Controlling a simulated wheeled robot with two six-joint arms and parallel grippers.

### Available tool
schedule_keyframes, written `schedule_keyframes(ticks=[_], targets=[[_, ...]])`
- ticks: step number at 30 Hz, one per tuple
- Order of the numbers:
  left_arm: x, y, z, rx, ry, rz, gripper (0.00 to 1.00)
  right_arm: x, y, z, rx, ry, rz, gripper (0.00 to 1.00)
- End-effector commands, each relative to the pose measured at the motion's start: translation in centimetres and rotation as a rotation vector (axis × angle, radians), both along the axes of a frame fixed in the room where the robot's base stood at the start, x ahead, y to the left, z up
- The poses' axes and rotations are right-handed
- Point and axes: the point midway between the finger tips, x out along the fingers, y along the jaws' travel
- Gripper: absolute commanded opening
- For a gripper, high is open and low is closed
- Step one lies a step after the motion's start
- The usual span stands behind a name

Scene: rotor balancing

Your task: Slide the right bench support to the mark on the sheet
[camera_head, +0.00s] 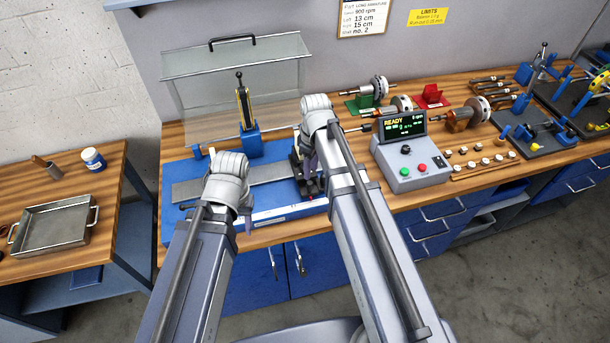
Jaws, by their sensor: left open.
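The balancing bench has a blue base (177,205) with a grey rail along it. The left bench support (248,141), blue with a dark and yellow upright, stands toward the back left of it. The right bench support is largely hidden behind my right arm and cannot be made out clearly. My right gripper (309,188) points down over the right end of the rail; its hold is unclear. My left gripper (247,224) is open over the front edge of the base, mostly hidden by its wrist. The sheet (362,17) on the wall reads left 13 cm, right 15 cm.
A clear hinged guard (232,62) stands raised behind the bench. A control box (404,160) showing READY is close to the right of my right arm. Rotors (468,113) and small weights lie further right. A metal tray (52,227) is on the left side table.

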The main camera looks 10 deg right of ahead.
Motion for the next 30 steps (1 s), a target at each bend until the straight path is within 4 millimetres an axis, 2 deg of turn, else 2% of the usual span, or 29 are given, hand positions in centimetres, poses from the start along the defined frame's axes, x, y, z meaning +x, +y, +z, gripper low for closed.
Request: schedule_keyframes(ticks=[8,13,30], targets=[[0.0,0.0,-0.1,0.0,0.0,0.0,0.5,0.0,0.1,-0.1,-0.033,0.005,0.023,0.4],[0.0,0.0,-0.9,0.0,0.0,-0.002,0.5,0.0,0.1,-1.0,-0.032,0.004,0.022,0.4],[0.0,0.0,-7.4,0.001,0.0,-0.003,0.5,0.0,0.1,-7.4,-0.031,0.004,0.021,0.4]])
